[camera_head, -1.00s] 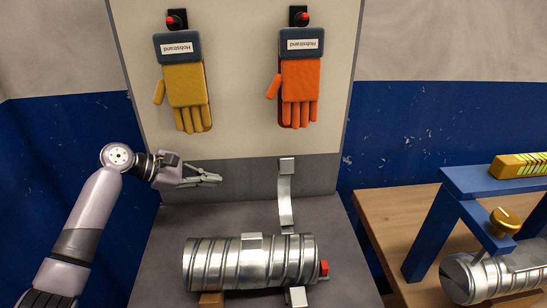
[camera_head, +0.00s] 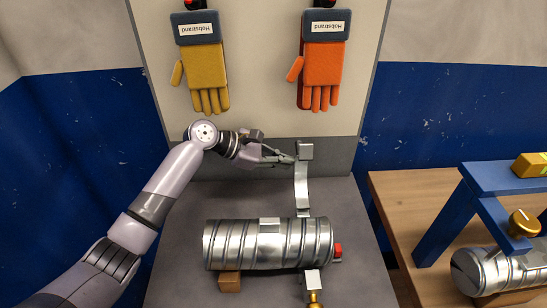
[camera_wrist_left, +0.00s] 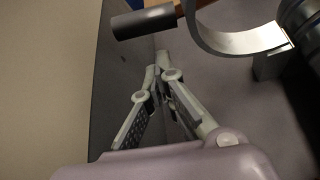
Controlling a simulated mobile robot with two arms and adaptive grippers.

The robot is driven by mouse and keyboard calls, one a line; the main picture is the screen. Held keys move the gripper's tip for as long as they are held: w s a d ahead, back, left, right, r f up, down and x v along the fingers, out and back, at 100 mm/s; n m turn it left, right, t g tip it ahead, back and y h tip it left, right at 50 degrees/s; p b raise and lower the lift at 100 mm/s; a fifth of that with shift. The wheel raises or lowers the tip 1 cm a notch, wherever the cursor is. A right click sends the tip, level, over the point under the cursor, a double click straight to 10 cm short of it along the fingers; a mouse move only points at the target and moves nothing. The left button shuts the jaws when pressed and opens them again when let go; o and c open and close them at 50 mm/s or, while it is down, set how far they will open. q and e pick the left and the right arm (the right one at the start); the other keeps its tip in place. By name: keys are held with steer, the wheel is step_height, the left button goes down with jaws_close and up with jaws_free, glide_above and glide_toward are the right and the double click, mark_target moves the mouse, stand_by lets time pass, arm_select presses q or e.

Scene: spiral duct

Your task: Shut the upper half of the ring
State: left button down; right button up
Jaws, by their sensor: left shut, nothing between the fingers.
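The upper half of the ring (camera_head: 301,187), a curved metal band with a block at its free end, stands swung open behind the spiral duct (camera_head: 262,246). The lower half (camera_head: 312,281) shows only as a tab at the duct's front; the rest is hidden beneath it. My left gripper (camera_head: 291,160) is shut and empty, its fingertips just left of the band's upper end. Contact cannot be told. In the left wrist view the shut fingertips (camera_wrist_left: 158,72) are below the end block and left of the upper half's curve (camera_wrist_left: 238,42). My right gripper is not in view.
A brass knob (camera_head: 316,298) sits below the front tab. A red piece (camera_head: 338,251) is at the duct's right end, and a wooden block (camera_head: 229,282) is under its left. Yellow (camera_head: 202,75) and orange (camera_head: 323,75) gloves hang behind. A blue stand (camera_head: 449,215) is right.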

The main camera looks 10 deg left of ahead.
arm_select(q)
steer(key=shift+s+d+r, duration=0.2)
steer(key=shift+s+r, duration=0.1)
steer(key=shift+r, duration=0.45)
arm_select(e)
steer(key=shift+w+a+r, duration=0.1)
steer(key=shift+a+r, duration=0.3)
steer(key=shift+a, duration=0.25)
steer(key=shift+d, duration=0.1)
